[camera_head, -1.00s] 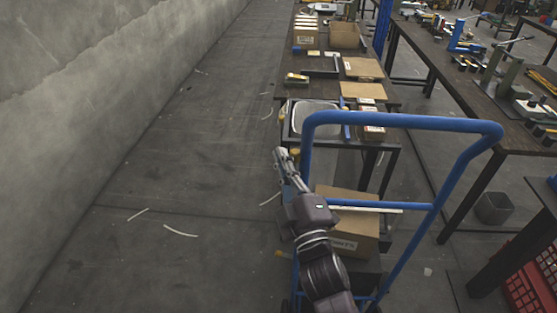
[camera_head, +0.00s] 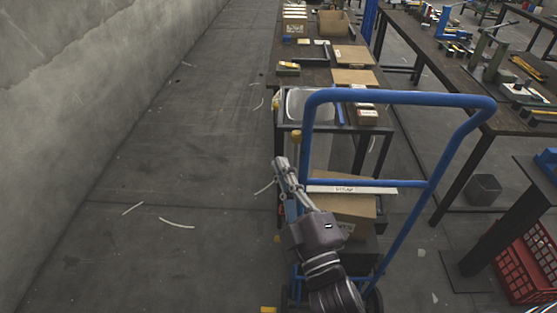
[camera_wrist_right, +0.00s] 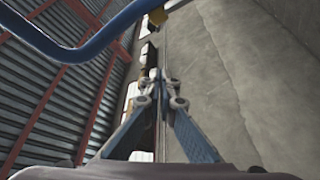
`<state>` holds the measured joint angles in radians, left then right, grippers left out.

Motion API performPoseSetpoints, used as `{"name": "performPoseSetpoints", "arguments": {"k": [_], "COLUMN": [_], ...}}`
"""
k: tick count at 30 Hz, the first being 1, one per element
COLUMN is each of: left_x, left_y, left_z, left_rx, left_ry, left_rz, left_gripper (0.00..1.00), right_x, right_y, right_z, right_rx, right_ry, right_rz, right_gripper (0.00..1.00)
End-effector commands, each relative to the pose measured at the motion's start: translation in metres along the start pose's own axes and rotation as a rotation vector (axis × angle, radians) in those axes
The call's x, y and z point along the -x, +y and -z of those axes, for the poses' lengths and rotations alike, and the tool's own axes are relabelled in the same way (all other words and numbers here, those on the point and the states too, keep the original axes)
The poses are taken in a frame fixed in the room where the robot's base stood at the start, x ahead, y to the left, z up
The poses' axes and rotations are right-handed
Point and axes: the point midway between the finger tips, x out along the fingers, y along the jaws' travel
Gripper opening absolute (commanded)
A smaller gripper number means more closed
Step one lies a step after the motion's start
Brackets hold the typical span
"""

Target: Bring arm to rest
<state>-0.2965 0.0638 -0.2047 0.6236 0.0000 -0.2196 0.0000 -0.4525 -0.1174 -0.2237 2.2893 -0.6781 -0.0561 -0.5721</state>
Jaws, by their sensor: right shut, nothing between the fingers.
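My right gripper (camera_head: 281,166) is in the lower middle of the head view, beside the left upright of a blue hand cart (camera_head: 405,97). Its fingers are together and nothing is between them. In the right wrist view the gripper (camera_wrist_right: 161,76) also shows shut, with the cart's blue tube (camera_wrist_right: 75,50) at upper left. I cannot tell whether the gripper or arm touches the cart. My left gripper does not show in either view.
A cardboard box (camera_head: 345,207) sits on the cart behind my arm. A long workbench (camera_head: 310,72) with boxes and trays stands beyond. A grey bin (camera_head: 484,189) and a red crate (camera_head: 527,265) are at right. The floor at left is mostly clear, beside a concrete wall (camera_head: 80,90).

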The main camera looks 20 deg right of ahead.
Motion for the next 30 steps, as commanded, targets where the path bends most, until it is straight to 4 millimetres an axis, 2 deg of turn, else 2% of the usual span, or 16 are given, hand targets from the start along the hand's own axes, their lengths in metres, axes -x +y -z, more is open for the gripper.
{"name": "performPoseSetpoints", "arguments": {"k": [6, 17, 20, 23, 26, 30], "left_x": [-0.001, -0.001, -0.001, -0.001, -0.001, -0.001], "left_y": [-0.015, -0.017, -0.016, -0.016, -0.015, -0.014], "left_z": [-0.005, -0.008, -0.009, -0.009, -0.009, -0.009], "left_rx": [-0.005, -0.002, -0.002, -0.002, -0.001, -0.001], "left_ry": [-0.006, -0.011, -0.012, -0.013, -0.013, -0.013], "left_rz": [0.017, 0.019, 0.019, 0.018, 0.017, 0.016], "left_gripper": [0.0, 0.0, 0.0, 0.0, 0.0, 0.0], "right_x": [0.003, 0.003, 0.003, 0.005, 0.014, 0.043], "right_y": [0.0, -0.001, -0.014, -0.054, -0.117, -0.212], "right_z": [0.0, 0.0, -0.005, -0.02, -0.045, -0.088], "right_rx": [0.001, 0.0, -0.014, -0.055, -0.121, -0.23], "right_ry": [0.0, -0.001, -0.008, -0.033, -0.082, -0.185], "right_rz": [0.0, 0.001, 0.026, 0.099, 0.213, 0.386], "right_gripper": [0.0, 0.0, 0.0, 0.0, 0.0, 0.0]}}
